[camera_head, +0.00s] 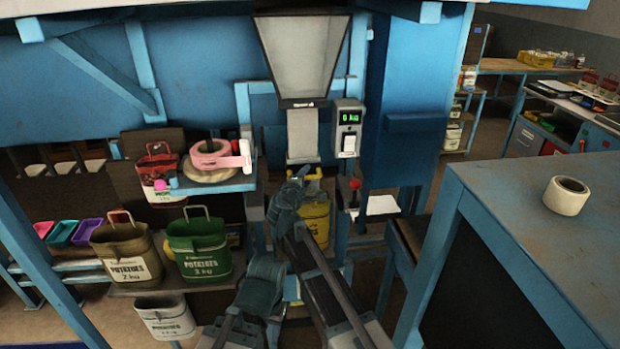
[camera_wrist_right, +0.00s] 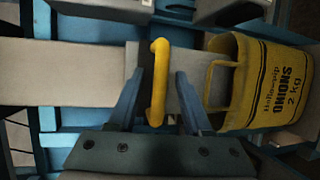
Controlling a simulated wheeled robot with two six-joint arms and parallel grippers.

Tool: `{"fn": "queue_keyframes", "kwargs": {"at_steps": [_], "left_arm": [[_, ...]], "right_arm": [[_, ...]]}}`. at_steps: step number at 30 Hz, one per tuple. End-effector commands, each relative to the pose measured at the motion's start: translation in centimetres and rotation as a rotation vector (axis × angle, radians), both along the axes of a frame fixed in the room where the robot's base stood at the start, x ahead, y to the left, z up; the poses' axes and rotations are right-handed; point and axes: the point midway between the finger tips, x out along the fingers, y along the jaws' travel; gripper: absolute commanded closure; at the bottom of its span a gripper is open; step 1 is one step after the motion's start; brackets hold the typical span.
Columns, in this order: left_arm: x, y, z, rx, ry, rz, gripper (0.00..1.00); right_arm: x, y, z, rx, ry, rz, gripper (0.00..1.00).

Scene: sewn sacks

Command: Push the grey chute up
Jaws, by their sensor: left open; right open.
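The grey chute (camera_head: 302,135) hangs below a hopper, with a yellow handle (camera_head: 312,177) at its lower end. In the right wrist view the chute (camera_wrist_right: 65,75) runs sideways, and the yellow handle (camera_wrist_right: 158,85) stands between the two fingers of my right gripper (camera_wrist_right: 158,90). Those fingers are open, one on either side of the handle; I cannot tell whether they touch it. In the head view my right gripper (camera_head: 298,178) is at the handle. My left gripper (camera_head: 263,272) is lower and further left, away from the chute; its fingertips are hard to make out.
A yellow onion sack (camera_wrist_right: 265,85) is close beside the chute end, below it in the head view. A scale display (camera_head: 348,117) and a red-knobbed lever (camera_head: 354,184) are to the right. Green (camera_head: 199,247) and olive (camera_head: 126,250) potato sacks stand on the left shelf.

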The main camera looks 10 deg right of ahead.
Motion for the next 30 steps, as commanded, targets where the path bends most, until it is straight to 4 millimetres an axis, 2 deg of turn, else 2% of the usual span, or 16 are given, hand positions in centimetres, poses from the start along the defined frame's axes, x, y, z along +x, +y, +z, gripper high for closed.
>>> {"fn": "queue_keyframes", "kwargs": {"at_steps": [3, 4, 12, 30], "left_arm": [[-0.02, 0.01, 0.02, 0.000, 0.000, 0.000, 0.50], [-0.01, 0.01, 0.02, 0.000, 0.000, 0.000, 0.50], [-0.01, 0.01, 0.02, 0.000, 0.000, 0.000, 0.50], [-0.01, 0.00, 0.02, 0.000, 0.000, 0.000, 0.50]], "right_arm": [[-0.04, 0.00, 0.02, 0.000, 0.000, 0.000, 0.50], [-0.04, 0.00, 0.02, 0.000, 0.000, 0.000, 0.54], [-0.04, -0.01, 0.02, 0.000, 0.000, 0.000, 1.00], [-0.06, -0.02, 0.01, 0.000, 0.000, 0.000, 1.00]]}}
